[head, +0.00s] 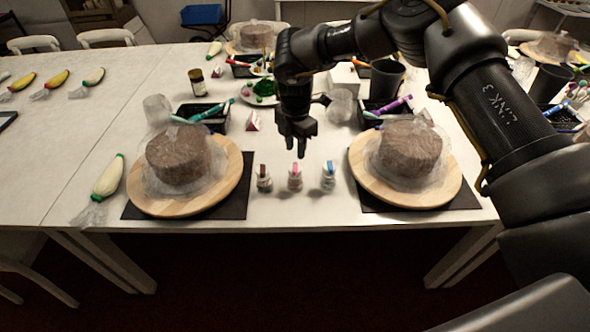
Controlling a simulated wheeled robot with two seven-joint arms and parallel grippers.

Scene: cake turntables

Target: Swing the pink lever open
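A small jar with a pink lever (295,168) on top stands upright near the table's front edge, in the middle of a row of three small jars. My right gripper (296,150) hangs pointing down, just above and behind the pink-topped jar in the head view. It looks apart from the lever. Its fingertips are small and close together, and I cannot tell whether they are open or shut. I see nothing held in them. My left gripper is not in view.
A jar with a brown lever (264,171) stands left of the pink one and a jar with a blue lever (328,170) right of it. Brown cakes on round wooden turntables stand left (231,185) and right (368,184). Black trays (203,112) lie behind.

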